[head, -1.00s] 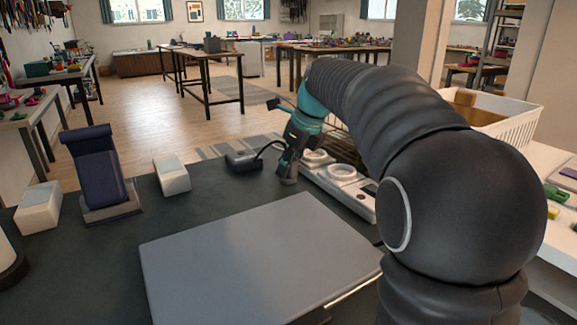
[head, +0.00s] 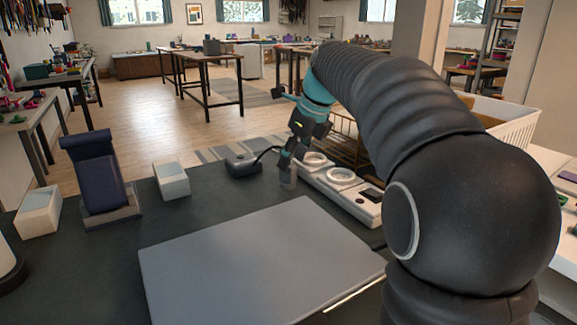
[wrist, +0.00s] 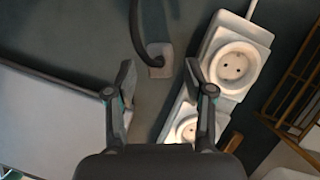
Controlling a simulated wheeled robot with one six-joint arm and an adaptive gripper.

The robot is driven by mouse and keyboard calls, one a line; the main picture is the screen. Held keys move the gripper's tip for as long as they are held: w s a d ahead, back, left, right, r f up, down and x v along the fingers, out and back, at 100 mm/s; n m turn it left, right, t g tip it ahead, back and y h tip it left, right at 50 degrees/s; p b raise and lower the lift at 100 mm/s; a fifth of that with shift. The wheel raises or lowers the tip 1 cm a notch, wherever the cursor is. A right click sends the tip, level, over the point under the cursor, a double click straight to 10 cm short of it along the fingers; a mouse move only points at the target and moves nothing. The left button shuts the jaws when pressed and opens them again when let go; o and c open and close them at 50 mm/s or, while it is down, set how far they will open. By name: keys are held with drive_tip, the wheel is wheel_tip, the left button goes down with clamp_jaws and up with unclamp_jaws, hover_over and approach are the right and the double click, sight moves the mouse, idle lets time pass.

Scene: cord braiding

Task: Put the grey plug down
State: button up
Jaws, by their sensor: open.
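The grey plug (wrist: 159,68) stands on the dark table top with its black cord rising from it in the wrist view. In the head view the plug (head: 288,181) shows just under my gripper (head: 289,160), left of the white power strip (head: 358,206). In the wrist view my gripper (wrist: 160,72) is open, with one finger to each side of the plug and a clear gap at both sides. The strip's two round sockets show empty in the wrist view, to the right of the plug (wrist: 232,66).
A black box (head: 243,164) with the cord lies left of the plug. A large grey panel (head: 260,260) covers the table in front. White blocks (head: 172,181) and a dark blue stand (head: 97,172) are at left. A white basket (head: 515,128) is at right.

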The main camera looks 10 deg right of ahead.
drive_tip(key=v, duration=0.8)
